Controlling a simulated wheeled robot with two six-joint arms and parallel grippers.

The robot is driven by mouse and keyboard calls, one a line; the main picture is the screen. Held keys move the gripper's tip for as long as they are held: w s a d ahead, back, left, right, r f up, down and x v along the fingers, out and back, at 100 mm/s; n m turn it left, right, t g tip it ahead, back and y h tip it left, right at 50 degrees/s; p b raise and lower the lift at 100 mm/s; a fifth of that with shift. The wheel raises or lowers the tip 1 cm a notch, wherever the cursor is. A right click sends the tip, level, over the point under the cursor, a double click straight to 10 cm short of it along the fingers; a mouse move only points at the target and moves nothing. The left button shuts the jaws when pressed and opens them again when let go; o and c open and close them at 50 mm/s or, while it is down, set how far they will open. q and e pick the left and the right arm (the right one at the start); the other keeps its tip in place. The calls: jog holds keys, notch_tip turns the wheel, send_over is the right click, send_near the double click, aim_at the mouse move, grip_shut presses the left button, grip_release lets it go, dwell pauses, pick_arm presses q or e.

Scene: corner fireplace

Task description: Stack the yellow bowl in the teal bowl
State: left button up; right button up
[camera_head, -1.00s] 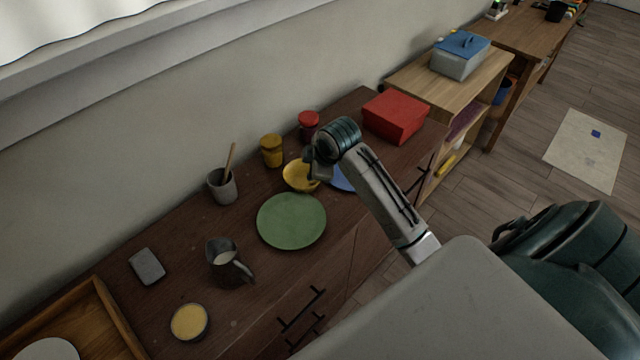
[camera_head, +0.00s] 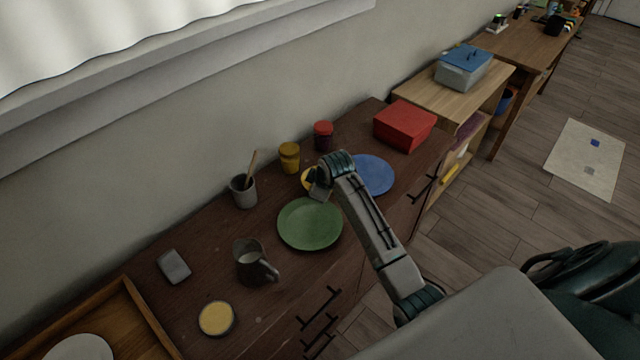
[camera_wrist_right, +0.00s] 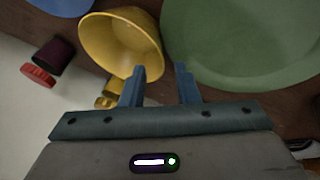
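The yellow bowl (camera_head: 307,180) stands on the dark wooden cabinet, mostly hidden behind my right gripper (camera_head: 319,190) in the head view. In the right wrist view the yellow bowl (camera_wrist_right: 118,42) shows large, just beyond the fingers. My right gripper (camera_wrist_right: 160,84) is open; its left finger overlaps the bowl's near edge in the picture, and I cannot tell whether they touch. Nothing is held. I cannot make out a teal bowl in either view. My left gripper is not in view.
A green plate (camera_head: 310,224) lies close in front of the bowl, a blue plate (camera_head: 372,174) to its right. Yellow (camera_head: 289,157) and red (camera_head: 323,135) jars stand behind. A pitcher (camera_head: 252,262), a cup (camera_head: 243,191) and a red box (camera_head: 404,125) are also on the cabinet.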

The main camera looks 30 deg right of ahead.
jog(key=shift+p+x, duration=0.3)
jog(key=shift+x, duration=1.4)
jog(key=shift+s+d, duration=0.1)
jog(key=shift+d, duration=0.05)
grip_shut()
jog(key=shift+r, duration=0.1)
